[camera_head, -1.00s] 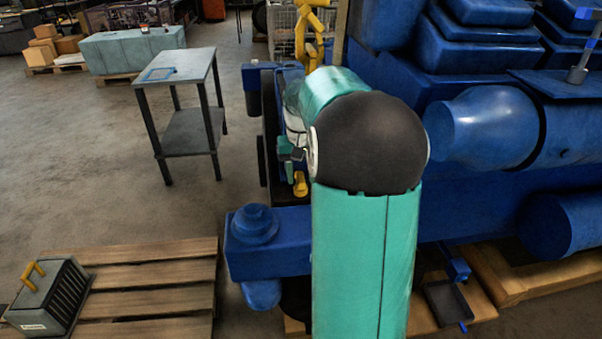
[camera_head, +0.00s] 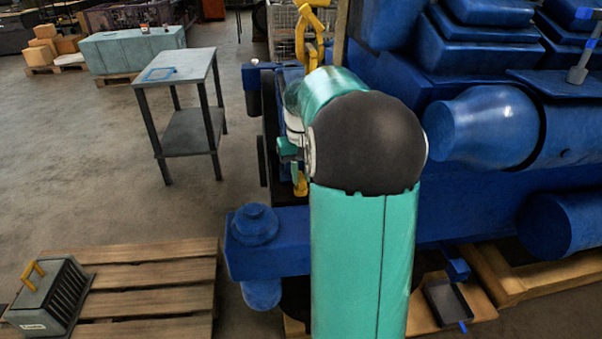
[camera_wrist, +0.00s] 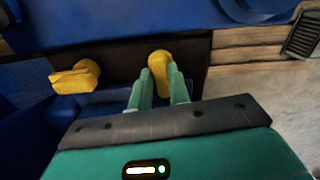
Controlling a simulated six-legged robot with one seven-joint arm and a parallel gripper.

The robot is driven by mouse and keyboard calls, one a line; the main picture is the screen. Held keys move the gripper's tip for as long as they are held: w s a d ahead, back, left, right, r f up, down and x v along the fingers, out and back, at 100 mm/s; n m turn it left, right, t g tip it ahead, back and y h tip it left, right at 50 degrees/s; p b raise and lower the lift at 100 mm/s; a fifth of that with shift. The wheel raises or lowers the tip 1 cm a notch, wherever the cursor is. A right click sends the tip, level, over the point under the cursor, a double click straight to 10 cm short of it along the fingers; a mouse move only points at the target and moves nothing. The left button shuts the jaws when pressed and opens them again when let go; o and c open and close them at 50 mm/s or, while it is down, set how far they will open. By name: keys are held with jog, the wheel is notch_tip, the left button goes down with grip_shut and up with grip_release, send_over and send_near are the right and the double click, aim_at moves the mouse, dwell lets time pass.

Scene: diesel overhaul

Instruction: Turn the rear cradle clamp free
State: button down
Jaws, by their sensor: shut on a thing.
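A yellow clamp handle (camera_wrist: 160,68) stands at the middle of the wrist view, against the dark side of a blue frame. My gripper (camera_wrist: 159,82) is shut on it, with one teal finger on each side. A second yellow clamp handle (camera_wrist: 75,77) lies to the left, apart from my gripper. In the head view the held clamp handle (camera_head: 301,184) shows as a small yellow piece, partly hidden by my gripper (camera_head: 296,170). My own arm hides much of the area to its right. I cannot tell from the frames how far the clamp is turned.
The large blue engine (camera_head: 470,200) fills the right side. A blue round-topped mount (camera_head: 255,225) stands just in front of the clamp. A grey table (camera_head: 185,68) stands left, and a wooden pallet (camera_head: 150,285) lies front left. The floor between is clear.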

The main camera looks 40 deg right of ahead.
jog(key=n, duration=0.5)
jog(key=shift+d, duration=0.15)
jog(key=n, duration=0.5)
jog(key=shift+d, duration=0.1)
jog(key=shift+n, duration=0.3)
jog(key=c, duration=1.3)
grip_release()
notch_tip(320, 180, up, 14)
jog(key=shift+f, duration=0.1)
